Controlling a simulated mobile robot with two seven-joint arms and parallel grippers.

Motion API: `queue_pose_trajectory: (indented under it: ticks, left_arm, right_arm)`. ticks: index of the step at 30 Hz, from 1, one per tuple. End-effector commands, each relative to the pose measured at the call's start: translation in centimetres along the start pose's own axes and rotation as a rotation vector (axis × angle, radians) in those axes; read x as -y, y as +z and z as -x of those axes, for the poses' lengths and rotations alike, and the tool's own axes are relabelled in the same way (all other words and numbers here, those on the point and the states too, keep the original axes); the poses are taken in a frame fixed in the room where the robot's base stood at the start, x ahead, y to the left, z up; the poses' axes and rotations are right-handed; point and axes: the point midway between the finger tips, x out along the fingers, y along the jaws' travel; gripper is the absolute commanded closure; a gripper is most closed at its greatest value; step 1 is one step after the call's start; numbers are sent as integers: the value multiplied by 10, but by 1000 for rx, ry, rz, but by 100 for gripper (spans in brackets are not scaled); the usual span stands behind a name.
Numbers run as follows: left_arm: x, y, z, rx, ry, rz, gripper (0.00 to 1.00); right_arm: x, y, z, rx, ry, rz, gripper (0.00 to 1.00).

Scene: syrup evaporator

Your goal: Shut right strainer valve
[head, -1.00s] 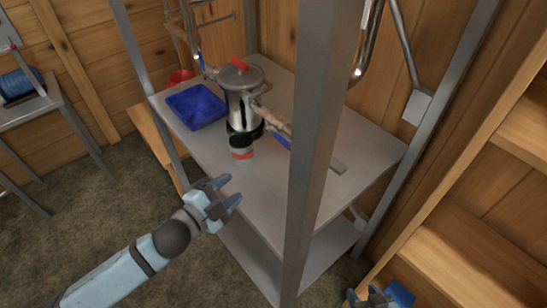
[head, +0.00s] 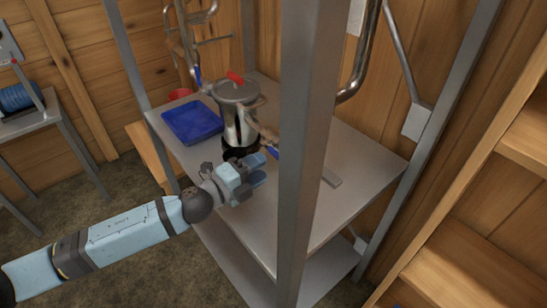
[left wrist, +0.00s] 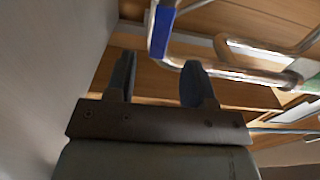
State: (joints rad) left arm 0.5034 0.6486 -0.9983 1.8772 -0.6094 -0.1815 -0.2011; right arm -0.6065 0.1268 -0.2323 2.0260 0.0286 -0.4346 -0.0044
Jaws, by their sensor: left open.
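A steel strainer pot (head: 238,118) with a red-handled lid (head: 235,77) stands on the metal table. A pipe with a blue handle (head: 272,152) runs from its lower right toward the upright post, which hides part of it. My left gripper (head: 257,171) is open and empty, in front of the pot and just short of the blue handle in the picture. In the left wrist view, a blue handle (left wrist: 161,30) on a metal pipe lies beyond the open fingers (left wrist: 159,84), apart from them. My right gripper does not show clearly.
A metal post (head: 308,150) stands close to the right of my left gripper. Bent pipes (head: 360,60) hang behind the post. The table's front right (head: 345,205) is clear.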

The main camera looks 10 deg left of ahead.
Motion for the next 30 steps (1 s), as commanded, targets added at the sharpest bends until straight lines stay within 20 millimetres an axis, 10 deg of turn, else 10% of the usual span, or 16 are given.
queue_pose_trajectory:
  ticks: [9, 20, 27, 30]
  left_arm:
    - [0, 0, -45, 1, -1, 1, 51]
    - [0, 0, -50, 0, 0, 2, 51]
    - [0, 0, -50, 1, 0, 2, 100]
    - [0, 0, -50, 1, 0, 2, 100]
  right_arm:
    - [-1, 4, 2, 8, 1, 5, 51]
    - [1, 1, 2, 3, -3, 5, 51]
    - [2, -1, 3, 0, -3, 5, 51]
    - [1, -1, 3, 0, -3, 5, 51]
